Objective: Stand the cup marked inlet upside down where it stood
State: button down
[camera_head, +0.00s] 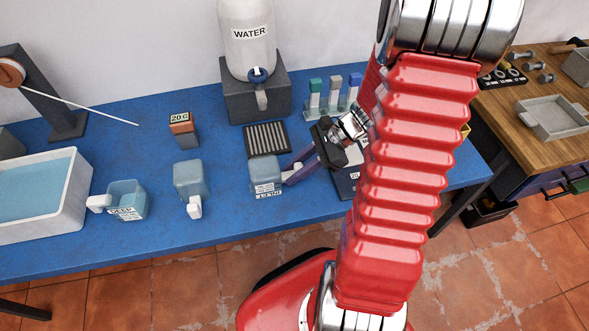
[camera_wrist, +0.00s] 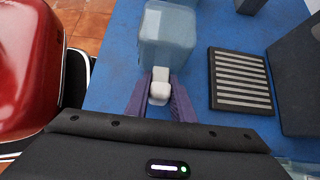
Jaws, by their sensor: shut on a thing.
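The cup marked inlet (camera_head: 265,172) is a pale blue translucent square cup on the blue table, in front of the slotted grate. Its label reads upside down and its closed base faces up, so it is inverted. My gripper (camera_head: 288,177) comes from the right and meets its handle side. In the wrist view, the purple fingers (camera_wrist: 159,97) are shut on the white handle of the cup (camera_wrist: 168,32). I cannot tell whether its rim touches the table.
A similar cup (camera_head: 190,178) stands left, and a cup marked deep (camera_head: 128,200) farther left by a water-filled basin (camera_head: 84,190). Behind are a dark slotted grate (camera_head: 266,140), an orange-topped block (camera_head: 182,128), and a water dispenser (camera_head: 247,45). The table's front strip is clear.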

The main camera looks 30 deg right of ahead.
jog(key=shift+f, duration=0.1)
jog(key=c, duration=1.5)
grip_release()
jog(key=shift+o, duration=0.2)
jog(key=shift+d, duration=0.1)
jog(key=v, duration=1.3)
jog(key=shift+d+r, duration=0.2)
jog(key=shift+s, duration=0.1)
